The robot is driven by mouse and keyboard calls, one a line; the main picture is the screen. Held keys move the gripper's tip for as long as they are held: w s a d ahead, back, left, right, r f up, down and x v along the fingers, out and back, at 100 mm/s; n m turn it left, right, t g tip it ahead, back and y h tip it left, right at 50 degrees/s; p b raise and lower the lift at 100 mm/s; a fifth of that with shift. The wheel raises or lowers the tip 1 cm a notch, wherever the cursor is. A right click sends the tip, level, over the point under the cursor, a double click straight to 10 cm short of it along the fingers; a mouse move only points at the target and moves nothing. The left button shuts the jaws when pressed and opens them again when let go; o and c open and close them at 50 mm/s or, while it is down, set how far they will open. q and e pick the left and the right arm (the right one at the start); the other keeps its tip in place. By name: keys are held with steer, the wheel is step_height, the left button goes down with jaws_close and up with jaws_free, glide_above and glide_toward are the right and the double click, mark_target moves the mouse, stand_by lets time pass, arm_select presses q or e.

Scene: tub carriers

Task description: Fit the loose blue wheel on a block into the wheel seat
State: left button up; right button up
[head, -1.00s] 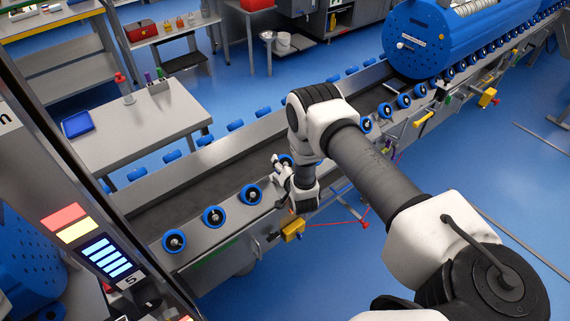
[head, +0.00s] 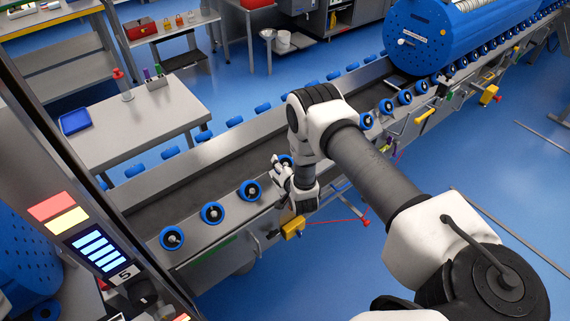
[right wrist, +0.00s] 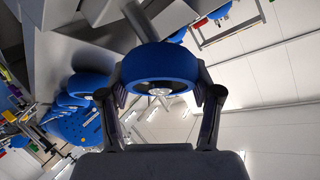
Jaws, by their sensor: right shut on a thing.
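My right gripper (head: 280,170) is at the near rail of the long conveyor. It is shut on a blue wheel (head: 285,160), mostly hidden behind the fingers in the head view. In the right wrist view, the blue wheel (right wrist: 160,65) sits between the two fingertips (right wrist: 160,92), its pale hub facing the camera. The held wheel is roughly in line with the row of blue wheels along the rail. The wheel seat and any contact with it are hidden by the wheel and gripper. The block is not clearly visible. My left gripper is not in view.
Blue wheels (head: 211,213) line the near rail on both sides of the gripper. A large blue drum (head: 440,35) rests on the conveyor's far end. A yellow part (head: 293,228) hangs just below the gripper. A console (head: 90,240) stands at left.

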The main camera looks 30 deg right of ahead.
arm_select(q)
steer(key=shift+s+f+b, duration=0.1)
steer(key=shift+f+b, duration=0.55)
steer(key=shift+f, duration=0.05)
arm_select(e)
steer(key=shift+s+f, duration=0.1)
steer(key=shift+f, duration=0.55)
arm_select(q)
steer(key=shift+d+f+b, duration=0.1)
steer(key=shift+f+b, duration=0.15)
steer(key=shift+b, duration=0.2)
arm_select(e)
steer(key=shift+s+d+f, duration=0.1)
steer(key=shift+s+f, duration=0.05)
steer(key=shift+f, duration=0.35)
arm_select(q)
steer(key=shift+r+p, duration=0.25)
steer(key=shift+p, duration=0.1)
arm_select(e)
steer(key=shift+r, duration=0.3)
jaws_close()
arm_select(q)
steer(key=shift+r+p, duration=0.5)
steer(key=shift+p, duration=0.25)
arm_select(e)
steer(key=shift+r, duration=1.1)
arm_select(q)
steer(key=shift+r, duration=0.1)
arm_select(e)
steer(key=shift+w+r, duration=0.2)
